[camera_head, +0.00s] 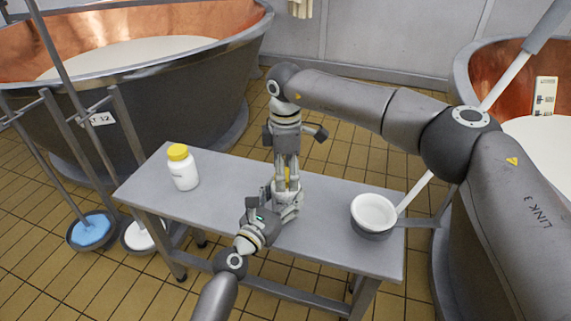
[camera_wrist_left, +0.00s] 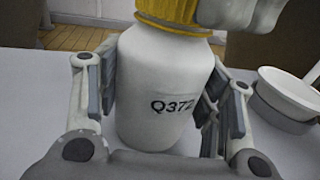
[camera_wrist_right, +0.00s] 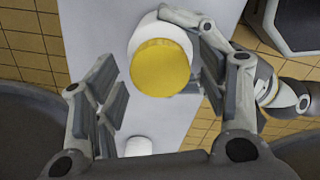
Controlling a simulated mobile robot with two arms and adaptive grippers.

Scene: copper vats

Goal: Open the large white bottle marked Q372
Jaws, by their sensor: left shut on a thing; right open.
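The white bottle marked Q372 (camera_wrist_left: 158,102) stands upright on the table, with its yellow cap (camera_wrist_right: 160,68) on. It is partly hidden behind the grippers in the head view. My left gripper (camera_head: 272,206) is shut on the bottle's body, one finger on each side below the shoulder, and the label shows between them in the left wrist view. My right gripper (camera_head: 288,166) points down from above at the cap. Its fingers are open on either side of the cap, with gaps visible in the right wrist view.
Another white bottle with a yellow cap (camera_head: 183,167) stands at the table's left end. A white bowl-like vessel (camera_head: 374,211) stands at the right. The grey table (camera_head: 225,190) is otherwise clear.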

